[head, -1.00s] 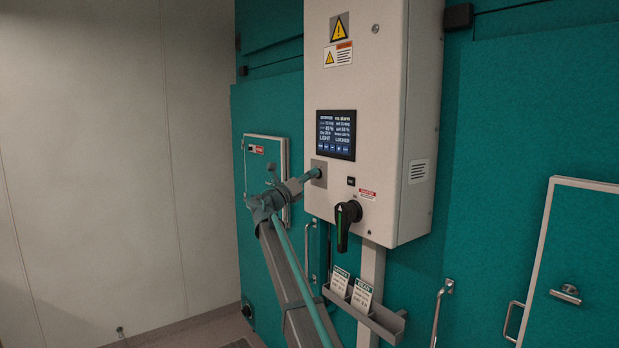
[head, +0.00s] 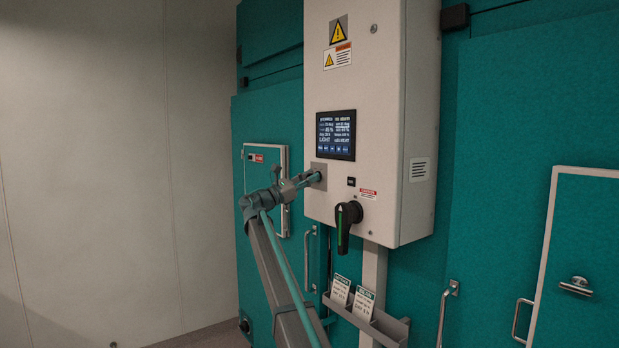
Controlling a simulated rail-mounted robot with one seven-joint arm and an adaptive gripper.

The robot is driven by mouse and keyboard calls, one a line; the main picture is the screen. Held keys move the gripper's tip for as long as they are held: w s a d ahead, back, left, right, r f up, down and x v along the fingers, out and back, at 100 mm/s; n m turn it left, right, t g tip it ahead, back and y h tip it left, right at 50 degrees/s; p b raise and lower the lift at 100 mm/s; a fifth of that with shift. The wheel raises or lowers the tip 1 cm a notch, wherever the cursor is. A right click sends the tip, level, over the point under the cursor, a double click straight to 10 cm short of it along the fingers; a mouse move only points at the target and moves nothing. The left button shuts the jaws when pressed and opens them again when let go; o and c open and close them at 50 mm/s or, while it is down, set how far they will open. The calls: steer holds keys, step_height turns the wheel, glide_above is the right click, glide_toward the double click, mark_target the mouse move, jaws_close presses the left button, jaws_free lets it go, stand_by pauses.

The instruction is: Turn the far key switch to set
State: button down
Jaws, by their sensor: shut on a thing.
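The key switch sits on a square grey plate (head: 318,170) on the front of the white control box (head: 382,100), below and left of its screen (head: 336,135). My gripper (head: 314,179) reaches it from the left and is shut on the key, which is mostly hidden by the fingers. The key's exact angle cannot be made out. The last line on the screen is too small to read surely.
A black rotary handle (head: 344,225) hangs on the box's lower front, right of my gripper. A card holder (head: 368,322) with cards is below. A small panel (head: 265,185) is on the teal wall behind my arm.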

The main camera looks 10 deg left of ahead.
steer(key=shift+r+m+g+p, duration=0.25)
steer(key=shift+m+g+p, duration=0.55)
steer(key=shift+m+p, duration=1.1)
steer(key=shift+f+p, duration=0.15)
steer(key=shift+p, duration=0.6)
steer(key=shift+f+m+g+h, duration=0.15)
steer(key=shift+m+g+h, duration=0.15)
steer(key=c, duration=1.3)
jaws_free()
steer(key=v, duration=1.2)
